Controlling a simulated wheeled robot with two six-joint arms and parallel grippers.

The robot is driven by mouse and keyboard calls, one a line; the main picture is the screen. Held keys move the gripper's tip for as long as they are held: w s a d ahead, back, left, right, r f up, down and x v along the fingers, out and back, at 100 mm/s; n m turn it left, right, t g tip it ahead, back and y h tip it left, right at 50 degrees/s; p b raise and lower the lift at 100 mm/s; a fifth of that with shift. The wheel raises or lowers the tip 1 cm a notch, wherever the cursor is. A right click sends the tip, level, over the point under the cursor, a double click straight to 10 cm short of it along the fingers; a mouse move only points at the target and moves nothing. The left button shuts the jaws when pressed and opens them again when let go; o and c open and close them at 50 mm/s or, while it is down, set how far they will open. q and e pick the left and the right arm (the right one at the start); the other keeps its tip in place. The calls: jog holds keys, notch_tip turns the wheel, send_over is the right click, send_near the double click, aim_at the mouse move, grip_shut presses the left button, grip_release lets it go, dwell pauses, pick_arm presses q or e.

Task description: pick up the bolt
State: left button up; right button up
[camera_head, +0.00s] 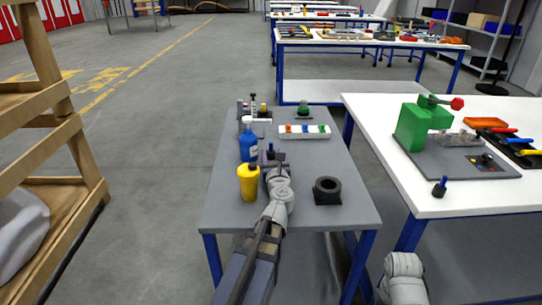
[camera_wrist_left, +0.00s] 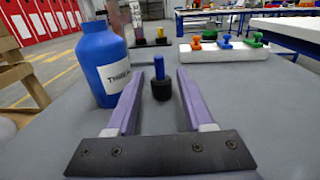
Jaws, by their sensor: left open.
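The bolt, with a blue shaft standing up from a black base, is upright on the grey table; in the left wrist view the bolt (camera_wrist_left: 160,85) shows between the two purple fingers. In the head view the bolt (camera_head: 271,151) is just beyond my left gripper (camera_head: 275,163). That gripper (camera_wrist_left: 157,78) is open and empty, pointing at the bolt. I cannot tell whether the fingertips reach either side of it. My right gripper is not in view.
A blue bottle (camera_head: 248,145) stands close left of the bolt, with a yellow bottle (camera_head: 248,183) nearer. A white rack (camera_head: 304,132) with coloured pieces lies behind. A black ring (camera_head: 327,190) sits to the right. A white table (camera_head: 447,207) with a green device (camera_head: 412,127) adjoins on the right.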

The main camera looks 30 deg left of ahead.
aim_at(270, 143)
pick_arm(q)
jog(key=x, duration=0.7)
jog(key=shift+a, duration=0.1)
grip_shut()
dwell(0.4)
